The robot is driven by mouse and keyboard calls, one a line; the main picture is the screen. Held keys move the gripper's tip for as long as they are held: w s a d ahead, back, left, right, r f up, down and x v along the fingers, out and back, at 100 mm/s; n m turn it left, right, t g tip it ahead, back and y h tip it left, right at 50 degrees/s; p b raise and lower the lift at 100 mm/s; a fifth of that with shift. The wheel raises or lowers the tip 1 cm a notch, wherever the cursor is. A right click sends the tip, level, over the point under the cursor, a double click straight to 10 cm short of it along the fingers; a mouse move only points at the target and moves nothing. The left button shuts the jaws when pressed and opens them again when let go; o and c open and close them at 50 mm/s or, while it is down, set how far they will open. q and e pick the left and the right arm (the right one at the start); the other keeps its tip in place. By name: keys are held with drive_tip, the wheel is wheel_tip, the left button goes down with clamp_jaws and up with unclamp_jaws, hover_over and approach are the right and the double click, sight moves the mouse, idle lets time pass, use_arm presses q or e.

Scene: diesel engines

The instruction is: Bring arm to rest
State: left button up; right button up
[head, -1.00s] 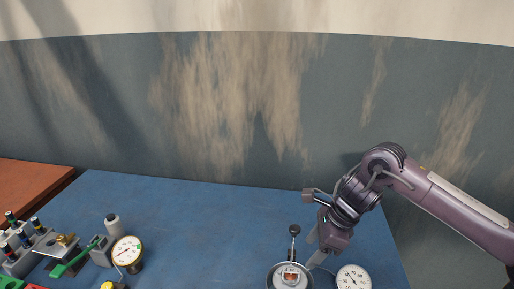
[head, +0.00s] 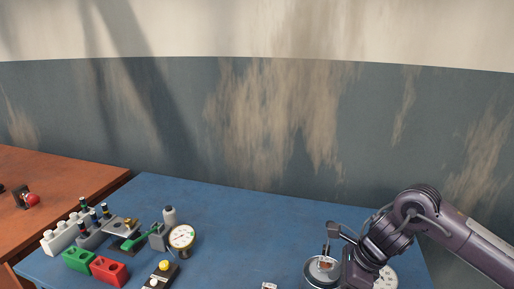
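My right arm (head: 462,240) comes in from the right, bends at the elbow and reaches down over the right part of the blue table. My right gripper (head: 353,276) is at the bottom edge, just right of a round metal device (head: 322,271) with a clear top. Its fingertips are cut off or hidden, so I cannot tell whether it is open or whether it touches the device. A white dial (head: 386,279) is partly hidden behind the arm. My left gripper is not in view.
The blue table (head: 250,225) is clear in its middle. At its left are a dial gauge (head: 182,237), green (head: 79,260) and red (head: 109,270) blocks, and a metal fixture (head: 122,227). A brown table (head: 60,175) adjoins at left. A wall (head: 270,130) stands behind.

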drive_tip(key=s+a+f+m+t+y, duration=0.1)
drive_tip(key=a+m+t+y, duration=0.15)
drive_tip(key=a+m, duration=0.6)
drive_tip(key=s+a+f+m+t+y, duration=0.1)
drive_tip(key=a+m+t, duration=0.3)
drive_tip(key=a+m, duration=0.5)
drive_tip(key=s+d+f+m+g+h, duration=0.3)
drive_tip(key=s+d+m, duration=0.55)
drive_tip(key=m, duration=0.65)
drive_tip(key=s+d+f+m+g+h, duration=0.1)
drive_tip(key=s+d+f+m+h, duration=0.35)
drive_tip(key=s+d+m, duration=0.75)
wheel_tip(320, 180, down, 34)
drive_tip(key=a+m+g+b, duration=0.1)
drive_tip(key=m+g+b, duration=0.1)
drive_tip(key=m, duration=0.2)
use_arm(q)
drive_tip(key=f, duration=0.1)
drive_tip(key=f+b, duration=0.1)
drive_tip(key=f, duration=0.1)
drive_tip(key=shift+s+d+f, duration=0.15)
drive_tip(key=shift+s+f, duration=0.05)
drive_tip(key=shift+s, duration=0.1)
use_arm(e)
drive_tip(key=s+d+f+g, duration=0.1)
drive_tip(key=s+d+f, duration=0.2)
drive_tip(key=s+f, duration=1.4)
drive_tip(key=shift+s+d+h, duration=0.15)
drive_tip(key=shift+s+h, duration=0.1)
drive_tip(key=shift+h, duration=0.05)
